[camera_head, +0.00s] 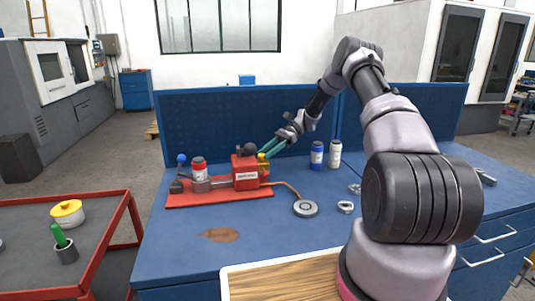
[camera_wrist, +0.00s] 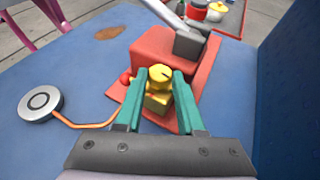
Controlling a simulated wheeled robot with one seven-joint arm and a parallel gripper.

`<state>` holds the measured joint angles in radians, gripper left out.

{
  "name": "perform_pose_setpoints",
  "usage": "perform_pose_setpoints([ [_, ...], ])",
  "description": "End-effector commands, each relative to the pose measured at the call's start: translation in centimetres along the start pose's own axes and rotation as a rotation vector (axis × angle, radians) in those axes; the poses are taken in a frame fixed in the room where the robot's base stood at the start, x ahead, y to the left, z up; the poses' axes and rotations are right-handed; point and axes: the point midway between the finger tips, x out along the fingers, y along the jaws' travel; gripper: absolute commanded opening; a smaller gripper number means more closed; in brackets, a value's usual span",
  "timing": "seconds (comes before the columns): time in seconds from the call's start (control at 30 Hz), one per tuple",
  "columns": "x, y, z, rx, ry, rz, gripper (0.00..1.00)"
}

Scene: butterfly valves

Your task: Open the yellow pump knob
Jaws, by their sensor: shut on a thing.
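The yellow pump knob (camera_wrist: 160,75) sits on a yellow block at the end of the red pump (camera_wrist: 160,48). In the head view the knob (camera_head: 262,157) shows as a small yellow spot on the right side of the red pump body (camera_head: 244,171). My gripper (camera_wrist: 162,77) has two green fingers, one on each side of the knob, and is shut on it. In the head view my gripper (camera_head: 268,150) reaches in from the right at the pump. The finger contact faces are partly hidden by the fingers themselves.
The pump stands on a red base plate (camera_head: 190,199) on the blue workbench (camera_head: 275,233). An orange cable leads to a round grey disc (camera_head: 306,208). A blue bottle (camera_head: 317,155) and a white bottle (camera_head: 335,154) stand behind. The bench front is mostly clear.

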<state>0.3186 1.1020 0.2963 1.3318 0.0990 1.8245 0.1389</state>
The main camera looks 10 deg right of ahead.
Motion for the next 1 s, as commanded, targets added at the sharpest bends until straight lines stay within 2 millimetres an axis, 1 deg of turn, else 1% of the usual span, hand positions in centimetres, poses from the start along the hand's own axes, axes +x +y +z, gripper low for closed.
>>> perform_pose_setpoints([
  [0.3, -0.01, -0.28, 0.06, -0.038, -0.001, 0.09, 0.0],
  [0.77, -0.04, -0.31, 0.12, -0.045, -0.001, 0.102, 0.0],
  [0.8, -0.04, -0.31, 0.12, -0.045, -0.001, 0.102, 0.41],
  [0.87, -0.04, -0.31, 0.12, -0.045, -0.001, 0.102, 0.64],
  [0.9, -0.03, -0.31, 0.11, -0.045, -0.001, 0.102, 0.68],
  [1.0, -0.01, -0.3, 0.09, -0.045, -0.001, 0.102, 0.68],
])
